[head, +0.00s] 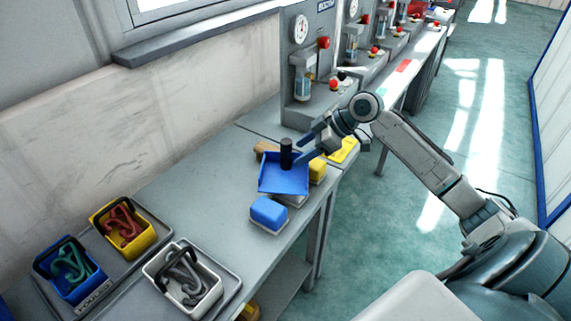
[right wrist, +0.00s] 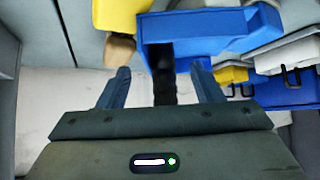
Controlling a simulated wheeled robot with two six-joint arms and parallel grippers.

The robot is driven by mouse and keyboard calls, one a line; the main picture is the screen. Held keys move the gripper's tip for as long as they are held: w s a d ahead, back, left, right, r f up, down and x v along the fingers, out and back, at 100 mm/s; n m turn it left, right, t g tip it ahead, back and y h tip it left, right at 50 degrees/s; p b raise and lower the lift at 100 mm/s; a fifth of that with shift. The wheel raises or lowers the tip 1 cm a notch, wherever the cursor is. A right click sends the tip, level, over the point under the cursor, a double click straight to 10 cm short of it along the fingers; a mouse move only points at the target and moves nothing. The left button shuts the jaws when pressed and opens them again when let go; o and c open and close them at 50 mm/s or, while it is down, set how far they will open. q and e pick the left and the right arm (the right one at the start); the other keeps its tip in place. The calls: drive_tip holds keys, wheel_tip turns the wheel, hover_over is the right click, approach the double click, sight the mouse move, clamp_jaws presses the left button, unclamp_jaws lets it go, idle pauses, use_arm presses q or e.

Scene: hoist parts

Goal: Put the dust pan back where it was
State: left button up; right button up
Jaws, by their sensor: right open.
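The blue dust pan (head: 284,178) is on the grey workbench, with its black handle (head: 286,152) standing up at its back edge. It seems to rest on or over other items; its exact support is hidden. My right gripper (head: 304,148) is open at the handle, coming from the right. In the right wrist view the black handle (right wrist: 163,78) shows between the two open fingers (right wrist: 162,88), with space on both sides. The blue pan (right wrist: 210,30) is beyond it. My left gripper is not in view.
A blue-topped block (head: 268,212) and a yellow block (head: 317,171) sit close to the pan. A yellow item (head: 343,150) lies by the bench edge. Bins of hooks, blue (head: 50,262), yellow (head: 142,244) and white (head: 158,271), stand at the lower left. The bench between is clear.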

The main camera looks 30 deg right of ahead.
sight(292, 155)
drive_tip(key=p+x, duration=0.1)
drive_tip(key=x, duration=0.2)
drive_tip(key=shift+w+a, duration=0.3)
drive_tip(key=shift+a, duration=0.05)
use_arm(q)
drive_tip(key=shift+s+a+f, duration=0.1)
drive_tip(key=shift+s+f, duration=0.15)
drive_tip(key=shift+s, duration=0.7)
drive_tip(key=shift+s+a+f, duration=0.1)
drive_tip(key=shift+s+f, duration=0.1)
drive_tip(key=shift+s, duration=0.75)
use_arm(e)
drive_tip(key=shift+w+a+f, duration=0.25)
drive_tip(key=shift+f, duration=0.35)
drive_tip(key=c, duration=1.2)
drive_tip(key=shift+r, duration=0.1)
